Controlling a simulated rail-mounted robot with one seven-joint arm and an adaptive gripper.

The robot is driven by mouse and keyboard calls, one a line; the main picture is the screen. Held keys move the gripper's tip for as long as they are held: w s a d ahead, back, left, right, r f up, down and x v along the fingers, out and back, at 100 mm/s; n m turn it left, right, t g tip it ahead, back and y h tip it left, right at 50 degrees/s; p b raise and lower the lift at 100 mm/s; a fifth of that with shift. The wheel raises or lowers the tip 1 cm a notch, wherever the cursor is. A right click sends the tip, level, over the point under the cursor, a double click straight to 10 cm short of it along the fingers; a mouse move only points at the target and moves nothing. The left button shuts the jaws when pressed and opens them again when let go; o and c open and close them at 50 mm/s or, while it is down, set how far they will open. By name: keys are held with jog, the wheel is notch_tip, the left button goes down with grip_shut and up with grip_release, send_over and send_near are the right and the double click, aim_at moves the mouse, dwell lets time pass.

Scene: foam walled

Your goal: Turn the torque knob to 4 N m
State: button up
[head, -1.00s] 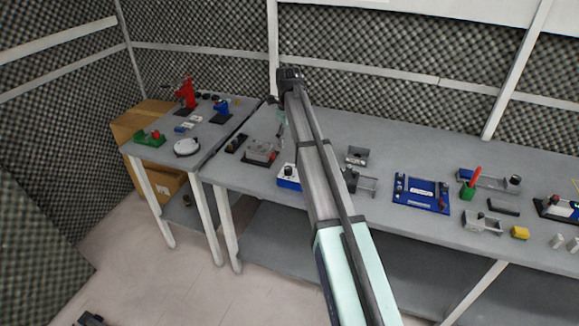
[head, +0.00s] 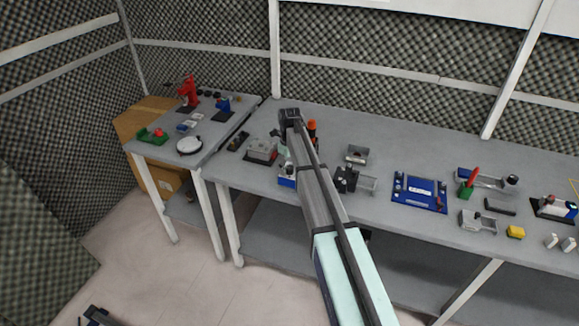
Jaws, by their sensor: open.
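A small blue box (head: 287,182) with a pale top stands near the front edge of the left part of the long bench. A dark round knob (head: 287,170) shows on its top, small in the picture; its scale and setting cannot be read. My arm reaches over the bench and covers the box's right side. My gripper (head: 284,157) points down just behind or above the box, mostly hidden by my arm. It is open, and no contact with the knob can be made out.
A grey device (head: 262,150) stands close left of the box. An orange-capped thing (head: 312,127) stands behind my arm. To the right are a grey clamp-like fixture (head: 357,180), a small grey block (head: 357,154) and a blue panel (head: 420,192). Bare bench lies between them.

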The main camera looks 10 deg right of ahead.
grip_shut()
